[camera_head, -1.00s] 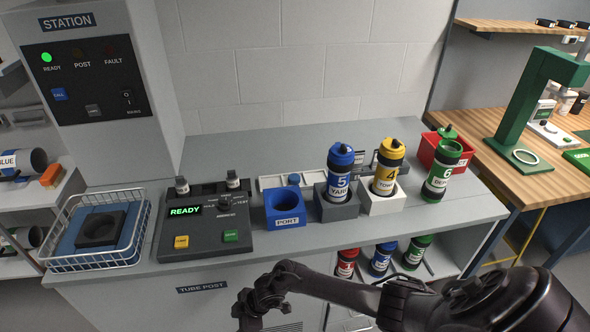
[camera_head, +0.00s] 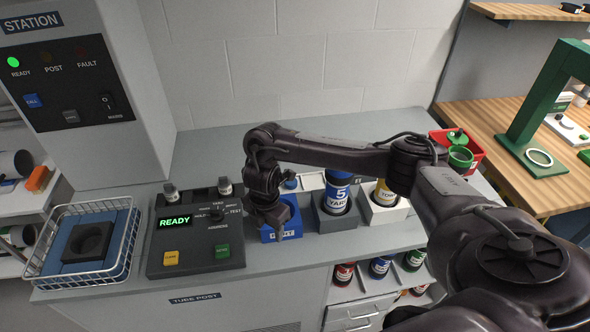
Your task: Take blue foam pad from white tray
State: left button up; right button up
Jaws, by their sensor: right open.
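A shallow white tray (camera_head: 312,181) lies at the back of the counter, behind the blue PORT block (camera_head: 293,232). My left gripper is not in view.
A white wire basket (camera_head: 128,252) with a blue liner and black insert stands at left. The control panel (camera_head: 196,258) is beside the gripper. Tube 5 (camera_head: 338,192) and the yellow-topped tube (camera_head: 384,193) stand right, under my arm. A red bin (camera_head: 470,160) is further right.

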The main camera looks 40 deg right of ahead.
aim_at(289, 186)
jog(key=i+l, duration=0.35)
jog(key=l, duration=0.3)
jog(key=i+l, duration=0.2)
jog(key=l, duration=0.1)
